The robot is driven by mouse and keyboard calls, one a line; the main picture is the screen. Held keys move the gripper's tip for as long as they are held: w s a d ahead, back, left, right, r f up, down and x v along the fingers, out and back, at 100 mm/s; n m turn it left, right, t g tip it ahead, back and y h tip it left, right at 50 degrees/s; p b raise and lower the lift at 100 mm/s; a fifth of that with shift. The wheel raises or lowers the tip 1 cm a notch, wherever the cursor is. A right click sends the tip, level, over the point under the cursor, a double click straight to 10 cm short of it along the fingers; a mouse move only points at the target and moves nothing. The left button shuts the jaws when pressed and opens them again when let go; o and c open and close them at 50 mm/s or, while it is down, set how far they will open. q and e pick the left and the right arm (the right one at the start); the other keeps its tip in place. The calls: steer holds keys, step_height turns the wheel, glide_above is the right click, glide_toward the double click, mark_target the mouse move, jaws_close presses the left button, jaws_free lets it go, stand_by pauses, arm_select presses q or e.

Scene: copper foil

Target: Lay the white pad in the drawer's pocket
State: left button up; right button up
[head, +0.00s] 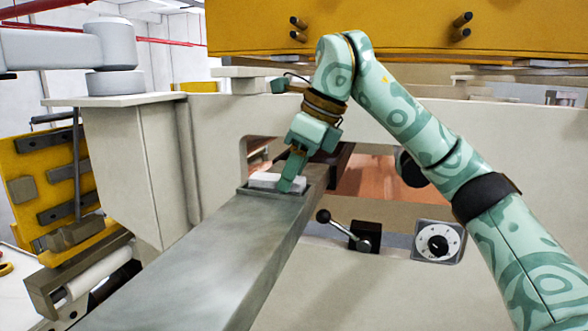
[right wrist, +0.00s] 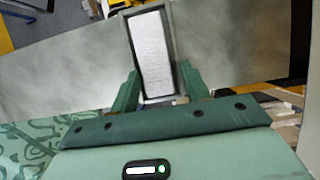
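The white pad (head: 264,180) lies in the pocket (head: 243,188) at the far end of the long grey drawer (head: 190,255). In the right wrist view the pad (right wrist: 152,55) sits inside the rectangular rim of the pocket (right wrist: 129,30), lengthwise with it. My right gripper (head: 289,183) points down at the pocket. In the right wrist view its two green fingers (right wrist: 160,85) stand apart, one on each side of the pocket, with a visible gap between the right finger and the pad. The fingers hide part of the pad in the head view. My left gripper is not in view.
The drawer comes out of an opening in a pale machine front (head: 220,115). A black-knobbed lever (head: 340,228) and a dial (head: 437,242) are right of the drawer. A yellow beam (head: 400,30) hangs above. A yellow tool rack (head: 50,180) stands at the left.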

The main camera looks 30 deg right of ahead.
steer(key=shift+f, duration=0.4)
steer(key=shift+r, duration=0.25)
steer(key=v, duration=0.2)
steer(key=w+v, duration=0.1)
steer(key=v, duration=0.1)
steer(key=shift+s+d+r, duration=0.1)
steer(key=shift+d+r, duration=0.2)
steer(key=shift+r, duration=0.1)
steer(key=v, duration=0.8)
steer(key=shift+s+a+r, duration=0.1)
steer(key=shift+a+r, duration=0.05)
